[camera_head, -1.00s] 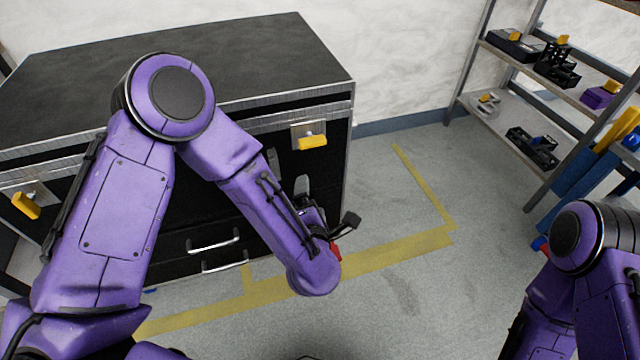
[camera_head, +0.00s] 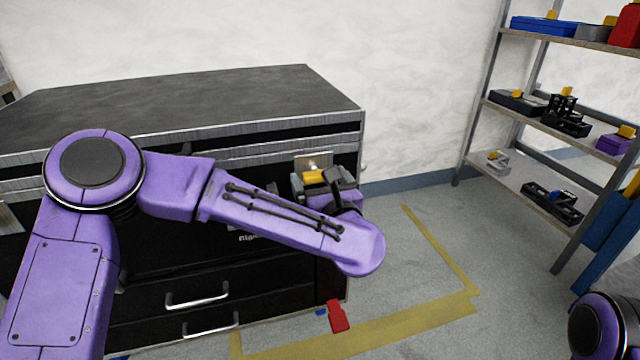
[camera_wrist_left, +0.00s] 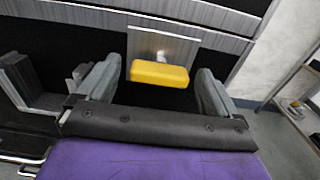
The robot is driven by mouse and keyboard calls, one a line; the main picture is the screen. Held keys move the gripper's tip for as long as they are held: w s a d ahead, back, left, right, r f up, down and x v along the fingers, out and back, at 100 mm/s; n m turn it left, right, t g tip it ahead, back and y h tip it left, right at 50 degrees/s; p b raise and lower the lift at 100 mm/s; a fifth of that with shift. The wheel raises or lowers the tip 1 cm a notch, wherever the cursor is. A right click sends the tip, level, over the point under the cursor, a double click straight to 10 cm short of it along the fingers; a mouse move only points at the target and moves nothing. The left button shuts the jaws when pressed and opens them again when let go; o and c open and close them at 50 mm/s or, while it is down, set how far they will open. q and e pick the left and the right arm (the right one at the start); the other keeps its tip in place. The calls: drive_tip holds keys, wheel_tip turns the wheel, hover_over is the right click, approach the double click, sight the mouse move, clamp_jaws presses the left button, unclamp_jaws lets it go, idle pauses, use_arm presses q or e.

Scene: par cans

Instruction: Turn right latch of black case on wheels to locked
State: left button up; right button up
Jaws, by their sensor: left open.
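The black case (camera_head: 200,100) stands against the wall, its dark lid closed. Its right latch is a yellow handle (camera_head: 313,177) on a bright metal plate (camera_head: 312,161) near the front's right end. In the left wrist view the yellow handle (camera_wrist_left: 159,74) lies horizontal across the plate (camera_wrist_left: 163,45). My left gripper (camera_head: 324,182) is open at this latch. In the left wrist view its two grey fingers (camera_wrist_left: 160,84) stand to either side of the handle, with gaps visible. My right gripper is out of view; only part of the right arm shows at bottom right.
Two drawer handles (camera_head: 197,300) project from the case's lower front. A red piece (camera_head: 338,316) shows by its lower right corner. A shelf rack (camera_head: 483,104) with several items stands at right. The floor (camera_head: 420,285) between, with yellow tape, is clear.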

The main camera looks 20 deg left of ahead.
use_arm(q)
drive_tip(key=shift+w, duration=0.1)
drive_tip(key=c, duration=1.1)
drive_tip(key=shift+o, duration=0.3)
